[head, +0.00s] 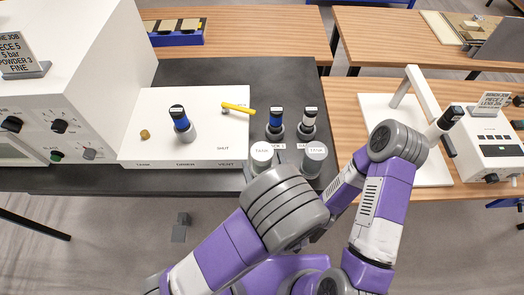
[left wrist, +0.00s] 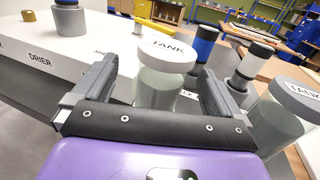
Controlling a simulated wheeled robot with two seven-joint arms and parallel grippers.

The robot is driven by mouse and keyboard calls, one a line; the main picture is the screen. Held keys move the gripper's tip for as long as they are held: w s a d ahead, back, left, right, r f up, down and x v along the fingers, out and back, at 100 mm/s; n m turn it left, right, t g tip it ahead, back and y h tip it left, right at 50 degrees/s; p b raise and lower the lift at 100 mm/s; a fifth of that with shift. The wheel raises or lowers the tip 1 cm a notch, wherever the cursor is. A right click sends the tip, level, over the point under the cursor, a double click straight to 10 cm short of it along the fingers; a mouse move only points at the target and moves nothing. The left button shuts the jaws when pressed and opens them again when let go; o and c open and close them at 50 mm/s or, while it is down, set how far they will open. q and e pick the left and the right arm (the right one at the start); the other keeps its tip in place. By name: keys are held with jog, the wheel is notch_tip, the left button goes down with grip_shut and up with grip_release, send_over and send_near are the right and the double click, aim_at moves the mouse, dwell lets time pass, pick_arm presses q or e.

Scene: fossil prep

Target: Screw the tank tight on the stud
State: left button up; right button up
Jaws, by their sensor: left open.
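The head view mostly hides this gripper behind my arm. The right tank (left wrist: 278,118) is outside the fingers. A small brass stud (head: 145,134) stands bare on the white panel above the TANK label.
The white panel (head: 210,150) also bears a blue-banded drier (head: 181,124) and a yellow lever (head: 238,108). A blue-banded cylinder (head: 276,124) and a white-banded cylinder (head: 307,123) stand just behind the tanks. A white cabinet (head: 75,70) bounds the left side.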

aim_at(260, 149)
pick_arm(q)
jog(key=shift+w+a+r, duration=0.2)
jog(key=shift+w+r, duration=0.15)
jog(key=shift+w, duration=0.05)
jog(key=x, duration=0.3)
jog(key=p+x, duration=0.1)
jog(key=shift+w+d, duration=0.25)
jog(key=shift+w, duration=0.05)
jog(key=c, duration=1.3)
